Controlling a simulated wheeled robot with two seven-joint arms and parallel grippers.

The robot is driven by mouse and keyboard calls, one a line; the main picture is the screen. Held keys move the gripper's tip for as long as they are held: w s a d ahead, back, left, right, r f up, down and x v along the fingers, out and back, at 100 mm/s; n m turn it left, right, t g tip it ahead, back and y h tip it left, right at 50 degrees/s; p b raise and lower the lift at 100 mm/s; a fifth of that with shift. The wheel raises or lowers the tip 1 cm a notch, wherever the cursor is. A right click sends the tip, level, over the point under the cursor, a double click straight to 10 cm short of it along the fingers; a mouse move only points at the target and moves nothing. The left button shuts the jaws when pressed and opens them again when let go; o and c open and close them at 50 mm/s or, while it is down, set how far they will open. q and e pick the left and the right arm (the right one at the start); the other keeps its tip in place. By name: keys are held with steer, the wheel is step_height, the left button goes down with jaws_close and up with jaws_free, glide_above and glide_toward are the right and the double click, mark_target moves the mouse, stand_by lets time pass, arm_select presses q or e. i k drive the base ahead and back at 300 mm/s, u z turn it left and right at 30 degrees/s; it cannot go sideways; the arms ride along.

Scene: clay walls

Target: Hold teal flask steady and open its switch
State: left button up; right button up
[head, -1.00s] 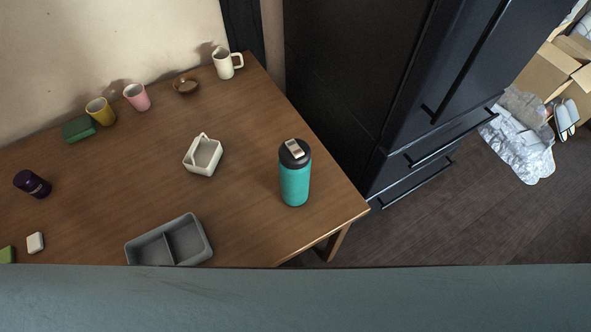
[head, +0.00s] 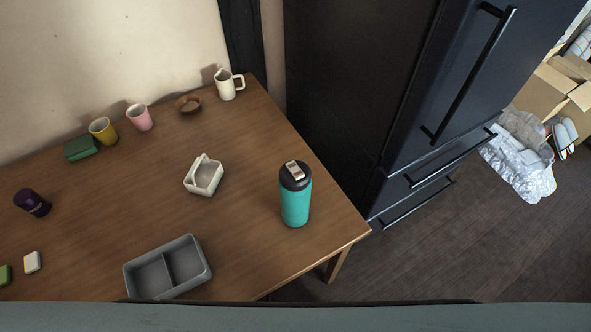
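The teal flask (head: 295,207) stands upright on the wooden table, near its right edge. It has a black lid (head: 294,176) with a light grey switch (head: 294,170) on top. The switch appears to lie flat against the lid, but it is too small to be sure. Nothing touches the flask. Neither of my grippers shows in the head view.
On the table (head: 120,200) are a grey divided tray (head: 207,272), a white basket (head: 190,184), a purple jar (head: 31,203), cups, a white mug (head: 226,88), a brown bowl (head: 187,104) and a green box (head: 80,148). A dark fridge (head: 345,90) stands beyond the table's right edge.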

mark_target(294, 170)
steer(key=u, duration=2.15)
steer(key=k, duration=1.15)
steer(key=z, duration=1.15)
